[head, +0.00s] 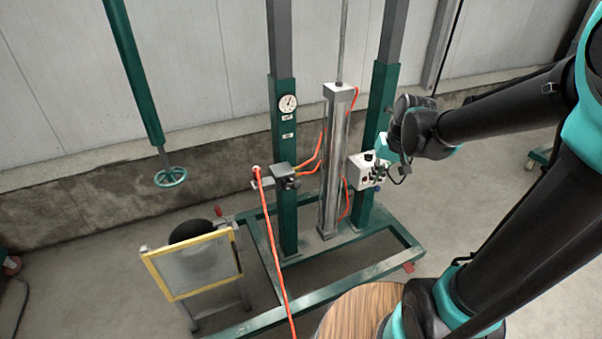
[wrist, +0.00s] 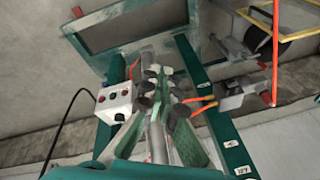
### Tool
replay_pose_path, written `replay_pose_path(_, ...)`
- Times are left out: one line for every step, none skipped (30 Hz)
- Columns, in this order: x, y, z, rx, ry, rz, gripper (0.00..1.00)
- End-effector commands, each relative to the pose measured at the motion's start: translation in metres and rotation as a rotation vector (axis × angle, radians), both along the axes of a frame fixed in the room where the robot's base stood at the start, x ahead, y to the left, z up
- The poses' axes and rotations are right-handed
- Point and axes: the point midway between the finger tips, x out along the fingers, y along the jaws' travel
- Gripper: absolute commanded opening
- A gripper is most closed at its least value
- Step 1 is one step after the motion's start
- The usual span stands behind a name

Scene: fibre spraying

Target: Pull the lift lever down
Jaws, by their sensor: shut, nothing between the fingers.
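The white control box (head: 358,171) is mounted low on the right green post in the head view. In the wrist view the box (wrist: 116,103) shows at left, with red, green and dark controls on its face. I cannot pick out the lift lever clearly; it may be hidden by my gripper or too small to tell. My gripper (head: 381,172) is just right of the box and overlaps its edge in the head view. In the wrist view my gripper (wrist: 161,78) is shut and empty, its fingertips beside the box; contact cannot be told.
A silver cylinder (head: 332,170) stands between the two posts, with orange hoses around it. A gauge (head: 288,103) is on the left post. A yellow-framed panel (head: 192,264) stands at left. A round wooden top (head: 362,309) is at the bottom front. Bare floor lies at left.

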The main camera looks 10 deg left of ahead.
Motion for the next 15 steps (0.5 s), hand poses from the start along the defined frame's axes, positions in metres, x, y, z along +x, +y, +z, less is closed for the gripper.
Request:
replay_pose_path(0.015,0.02,0.009,0.017,0.019,0.026,0.0)
replay_pose_path(0.022,0.03,0.013,0.027,0.031,0.038,0.0)
replay_pose_path(0.03,0.045,0.019,0.041,0.048,0.056,0.0)
replay_pose_path(0.037,0.056,0.023,0.05,0.06,0.068,0.0)
replay_pose_path(0.043,0.068,0.028,0.06,0.072,0.081,0.0)
replay_pose_path(0.05,0.082,0.033,0.071,0.089,0.097,0.0)
replay_pose_path(0.055,0.094,0.037,0.081,0.102,0.109,0.0)
replay_pose_path(0.06,0.105,0.04,0.089,0.113,0.121,0.0)
replay_pose_path(0.066,0.118,0.044,0.099,0.129,0.137,0.0)
replay_pose_path(0.069,0.128,0.047,0.106,0.141,0.147,0.0)
replay_pose_path(0.072,0.137,0.05,0.112,0.15,0.157,0.0)
replay_pose_path(0.076,0.149,0.053,0.119,0.162,0.17,0.0)
replay_pose_path(0.078,0.156,0.055,0.125,0.171,0.178,0.0)
replay_pose_path(0.08,0.163,0.057,0.129,0.179,0.186,0.0)
replay_pose_path(0.082,0.171,0.059,0.134,0.187,0.194,0.0)
